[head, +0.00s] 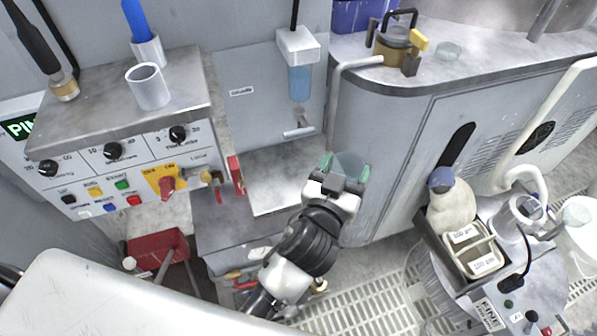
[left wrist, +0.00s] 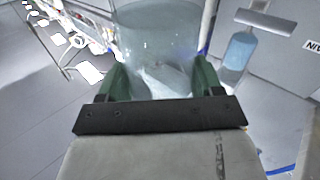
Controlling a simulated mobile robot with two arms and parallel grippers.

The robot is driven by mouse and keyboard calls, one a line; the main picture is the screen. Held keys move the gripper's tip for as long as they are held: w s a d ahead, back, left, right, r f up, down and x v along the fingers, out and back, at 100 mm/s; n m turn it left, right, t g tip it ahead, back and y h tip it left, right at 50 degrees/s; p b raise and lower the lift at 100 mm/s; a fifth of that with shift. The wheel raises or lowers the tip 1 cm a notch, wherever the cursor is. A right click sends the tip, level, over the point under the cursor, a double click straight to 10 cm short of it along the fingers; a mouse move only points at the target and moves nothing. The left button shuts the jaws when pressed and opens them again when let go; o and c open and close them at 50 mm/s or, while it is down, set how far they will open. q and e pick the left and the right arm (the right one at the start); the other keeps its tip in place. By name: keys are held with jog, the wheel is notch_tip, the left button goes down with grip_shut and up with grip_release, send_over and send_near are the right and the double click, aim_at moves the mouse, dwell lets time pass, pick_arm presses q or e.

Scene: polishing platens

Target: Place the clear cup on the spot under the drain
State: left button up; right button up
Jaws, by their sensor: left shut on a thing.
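My left gripper (head: 344,176) is shut on the clear cup (head: 351,163), with its green fingertips on either side of it. The cup is held up in front of the grey cabinet, right of a pale metal ledge (head: 288,182). In the left wrist view the clear cup (left wrist: 160,45) stands between the green fingers (left wrist: 160,82). A pale bent pipe (head: 357,64) comes over the counter edge and runs down behind the cup; it may be the drain. The spot under it cannot be made out. My right gripper is not in view.
A wall unit with a blue-filled container (head: 299,82) and a lever hangs above the ledge. A control panel (head: 120,155) with knobs stands left. A cluttered cart (head: 480,290) stands right.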

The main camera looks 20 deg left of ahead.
pick_arm(q)
jog(key=shift+w+f, duration=0.15)
jog(key=shift+w, duration=0.05)
jog(key=w+a+f, duration=0.1)
jog(key=a+f, duration=0.1)
jog(key=a, duration=0.1)
jog(key=w+a+f, duration=0.1)
jog(key=a+f, duration=0.1)
jog(key=a, duration=0.1)
jog(key=w+a+f, duration=0.2)
jog(key=a, duration=0.2)
jog(key=shift+a+f, duration=0.1)
jog(key=shift+f, duration=0.3)
jog(key=shift+f+b, duration=0.95)
jog(key=shift+f, duration=1)
jog(key=shift+f, duration=0.1)
jog(key=o, duration=0.9)
